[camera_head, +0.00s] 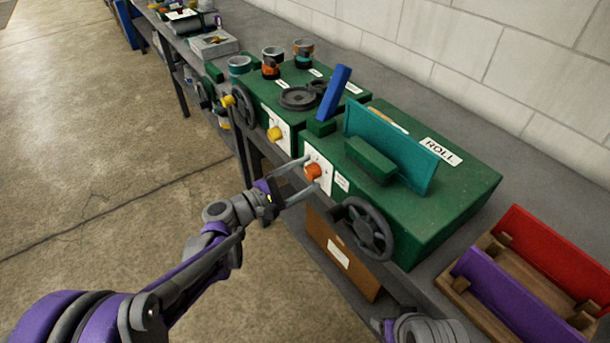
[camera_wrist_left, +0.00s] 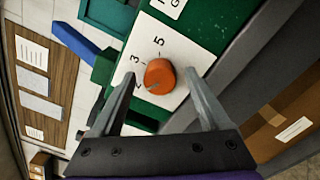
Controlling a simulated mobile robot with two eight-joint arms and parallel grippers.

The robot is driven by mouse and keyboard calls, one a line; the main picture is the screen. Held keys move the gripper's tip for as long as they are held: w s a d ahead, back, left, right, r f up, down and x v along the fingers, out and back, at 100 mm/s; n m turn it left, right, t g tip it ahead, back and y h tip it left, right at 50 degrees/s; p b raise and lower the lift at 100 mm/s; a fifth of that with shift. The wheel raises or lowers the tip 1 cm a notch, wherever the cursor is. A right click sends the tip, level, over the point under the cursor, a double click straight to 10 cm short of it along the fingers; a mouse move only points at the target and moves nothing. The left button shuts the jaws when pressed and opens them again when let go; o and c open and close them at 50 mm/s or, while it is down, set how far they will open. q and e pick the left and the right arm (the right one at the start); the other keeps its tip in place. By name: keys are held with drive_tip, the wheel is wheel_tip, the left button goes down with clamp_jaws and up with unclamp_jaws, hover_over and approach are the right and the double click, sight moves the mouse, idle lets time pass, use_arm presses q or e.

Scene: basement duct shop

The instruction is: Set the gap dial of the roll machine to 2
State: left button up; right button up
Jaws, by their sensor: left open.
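The roll machine (camera_head: 468,182) is a green box with a ROLL label on top. Its gap dial (camera_head: 313,171) is an orange knob on a white plate on the front face. In the left wrist view the dial (camera_wrist_left: 159,76) shows close up, with the numbers 5, 3 and another partly legible one around it. A dark mark on its lower left rim is too small to read surely. My left gripper (camera_head: 312,173) is open, one finger on each side of the dial, with visible gaps in the wrist view.
A dark handwheel (camera_head: 367,229) sits right of the dial on the front. A wooden crate (camera_head: 459,283) with red and purple panels lies right. Floor is clear left.

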use_arm(q)
drive_tip(key=v, duration=1.1)
idle(0.3)
